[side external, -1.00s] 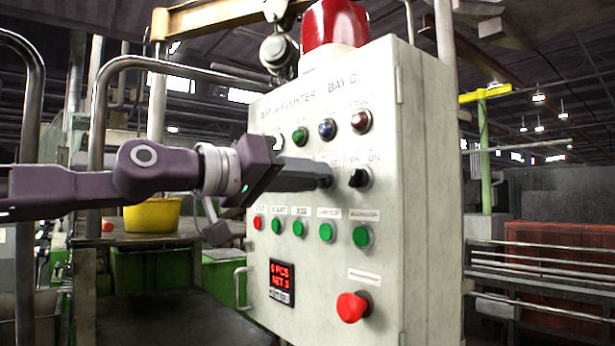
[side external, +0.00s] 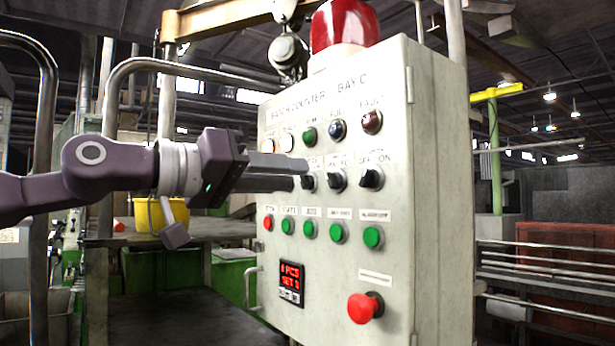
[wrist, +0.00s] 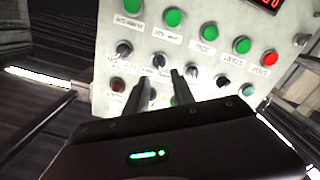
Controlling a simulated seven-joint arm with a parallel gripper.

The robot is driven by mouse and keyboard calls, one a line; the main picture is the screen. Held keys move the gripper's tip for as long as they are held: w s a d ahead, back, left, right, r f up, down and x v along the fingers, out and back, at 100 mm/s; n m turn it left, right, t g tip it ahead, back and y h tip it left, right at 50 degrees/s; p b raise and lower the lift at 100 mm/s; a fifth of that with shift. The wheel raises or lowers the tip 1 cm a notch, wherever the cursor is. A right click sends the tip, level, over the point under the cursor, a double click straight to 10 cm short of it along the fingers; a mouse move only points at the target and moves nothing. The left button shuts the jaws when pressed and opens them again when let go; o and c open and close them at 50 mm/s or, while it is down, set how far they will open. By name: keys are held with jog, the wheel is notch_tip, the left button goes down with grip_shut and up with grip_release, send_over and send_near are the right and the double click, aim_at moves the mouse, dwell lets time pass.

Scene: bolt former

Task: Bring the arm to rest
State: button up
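My gripper (side external: 300,174) is in front of the upper half of a pale control panel (side external: 430,240), level with its row of black selector knobs (side external: 370,178). Its two fingers are apart, one above the other in the side view, with nothing seen between them. In the wrist view my gripper (wrist: 162,75) also shows two separated fingers pointing at the panel (wrist: 190,12), near the knobs (wrist: 160,60). One knob is hidden behind the fingers in the side view. I cannot tell whether a fingertip touches the panel.
The panel carries lamps (side external: 372,121), green buttons (side external: 338,233), a red button (side external: 267,222), a red display (side external: 291,276) and a red mushroom button (side external: 362,308). A red beacon (side external: 338,25) tops it. A yellow tub (side external: 160,215) stands on a table behind. Pipe rails (side external: 545,255) lie right.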

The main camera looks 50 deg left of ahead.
jog(key=shift+s, duration=0.4)
jog(key=s+d+f+m+g, duration=0.1)
jog(key=s+f+g, duration=0.3)
jog(key=f, duration=0.7)
jog(key=s+d+f+m+g, duration=0.1)
jog(key=s+f+m+g, duration=0.2)
jog(key=f, duration=0.8)
jog(key=s+d+f+m+g, duration=0.2)
jog(key=s+f+g, duration=0.3)
jog(key=f, duration=0.7)
jog(key=shift+s, duration=0.55)
